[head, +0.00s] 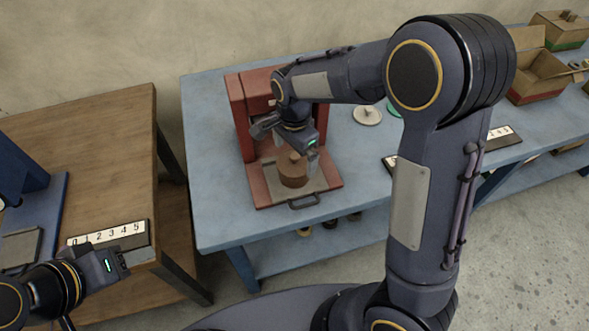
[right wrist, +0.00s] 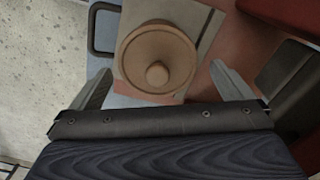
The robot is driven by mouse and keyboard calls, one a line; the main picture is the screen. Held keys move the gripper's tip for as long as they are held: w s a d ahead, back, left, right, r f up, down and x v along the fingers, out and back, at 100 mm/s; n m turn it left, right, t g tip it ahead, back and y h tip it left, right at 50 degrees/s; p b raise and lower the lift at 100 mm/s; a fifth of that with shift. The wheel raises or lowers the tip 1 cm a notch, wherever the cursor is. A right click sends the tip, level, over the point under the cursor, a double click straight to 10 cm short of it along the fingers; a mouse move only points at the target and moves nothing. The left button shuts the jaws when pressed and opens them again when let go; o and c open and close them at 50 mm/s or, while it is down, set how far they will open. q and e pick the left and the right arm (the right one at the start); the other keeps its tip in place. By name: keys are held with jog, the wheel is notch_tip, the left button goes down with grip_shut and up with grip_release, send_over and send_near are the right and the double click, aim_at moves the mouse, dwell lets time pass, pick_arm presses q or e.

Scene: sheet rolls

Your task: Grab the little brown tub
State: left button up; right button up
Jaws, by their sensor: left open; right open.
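The little brown tub (head: 293,172) has a round lid with a knob. It stands upright on the grey plate (head: 262,186) of the red machine (head: 243,120) on the blue table. In the right wrist view the tub (right wrist: 158,58) shows from above, just ahead of and between the fingers. My right gripper (head: 311,152) is open right by the tub in the head view, and its fingers (right wrist: 165,88) stand apart with nothing between the tips that I can see gripped. My left gripper (head: 124,262) is open and empty at the lower left, by the wooden table.
The red machine's frame rises close behind my right gripper. A handle (head: 303,202) sticks out at the plate's front. A white disc (head: 367,115) lies right of the machine. A numbered strip (head: 108,233) lies on the wooden table (head: 85,135). Open cardboard boxes (head: 535,75) stand at far right.

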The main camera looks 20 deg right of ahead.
jog(key=f, duration=0.4)
jog(key=shift+s, duration=0.2)
jog(key=c, duration=0.8)
jog(key=shift+c, duration=0.2)
